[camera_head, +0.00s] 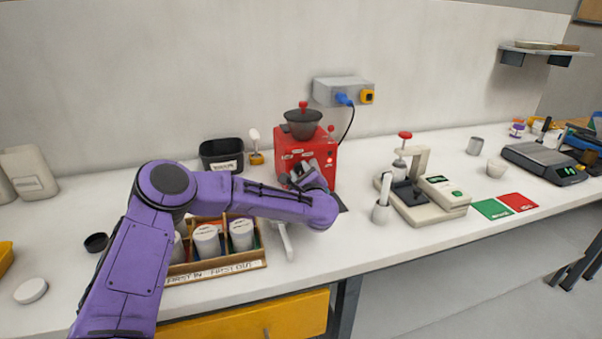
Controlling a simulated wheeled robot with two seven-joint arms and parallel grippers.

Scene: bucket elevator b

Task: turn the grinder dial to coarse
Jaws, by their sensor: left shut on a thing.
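The red grinder (284,143) stands at the back of the bench against the wall, with a dark hopper (303,123) and a red knob on top. Small white labels show on its front face. My left arm reaches across from the left, and my left gripper (297,176) is at the grinder's front face, shut on the dial there. The dial itself is hidden behind the gripper and wrist, so its setting cannot be read. My right gripper is not in view.
A wooden tray (240,266) with several white-lidded jars stands below my forearm. A black bin (221,154) is left of the grinder. A beige press device (425,210), green card (493,209), red card (518,202) and scale (543,163) stand to the right.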

